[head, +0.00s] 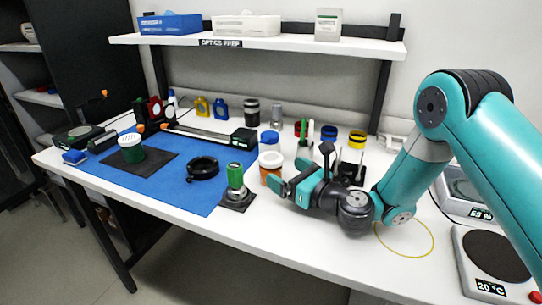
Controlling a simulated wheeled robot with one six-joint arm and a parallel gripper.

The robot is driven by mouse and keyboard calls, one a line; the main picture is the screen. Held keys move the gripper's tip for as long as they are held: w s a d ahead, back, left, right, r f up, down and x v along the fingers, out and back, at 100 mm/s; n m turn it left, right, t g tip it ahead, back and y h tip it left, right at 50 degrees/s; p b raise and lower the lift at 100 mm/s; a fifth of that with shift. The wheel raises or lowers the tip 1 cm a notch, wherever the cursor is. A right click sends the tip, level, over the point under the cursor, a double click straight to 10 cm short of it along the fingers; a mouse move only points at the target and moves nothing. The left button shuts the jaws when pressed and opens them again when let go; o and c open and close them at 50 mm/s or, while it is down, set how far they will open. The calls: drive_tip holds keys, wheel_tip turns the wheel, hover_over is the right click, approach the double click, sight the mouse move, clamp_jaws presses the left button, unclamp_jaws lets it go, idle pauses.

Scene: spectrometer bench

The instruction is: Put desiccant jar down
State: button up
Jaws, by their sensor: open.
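An orange jar with a white lid (271,174), which I take to be the desiccant jar, stands upright on the white bench, just right of the blue mat. No label on it is readable. My gripper (300,169) is open, low over the bench, directly right of this jar. One finger reaches in front of the jar's lower right side; I cannot tell whether it touches. Nothing is visibly held between the fingers. Another jar, green with a white lid (131,148), stands on a black pad on the mat at left.
A green-and-silver part (236,184) stands on a small dark base left of my gripper. A black ring (202,168) lies on the blue mat (188,193). Several coloured rings and small parts stand behind my gripper. A hotplate (492,257) is at right. The front bench edge is mostly clear.

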sight(271, 157)
drive_tip(key=shift+w+a, duration=0.45)
drive_tip(key=shift+a, duration=0.05)
drive_tip(key=p+x, duration=0.1)
drive_tip(key=x, duration=0.1)
drive_tip(key=p+x, duration=0.2)
drive_tip(key=shift+w+r, duration=0.25)
drive_tip(key=shift+r, duration=0.15)
drive_tip(key=shift+w+a+f, duration=0.15)
drive_tip(key=shift+w+a, duration=0.1)
drive_tip(key=shift+w, duration=0.1)
drive_tip(key=c, duration=1)
drive_tip(key=shift+c, duration=0.7)
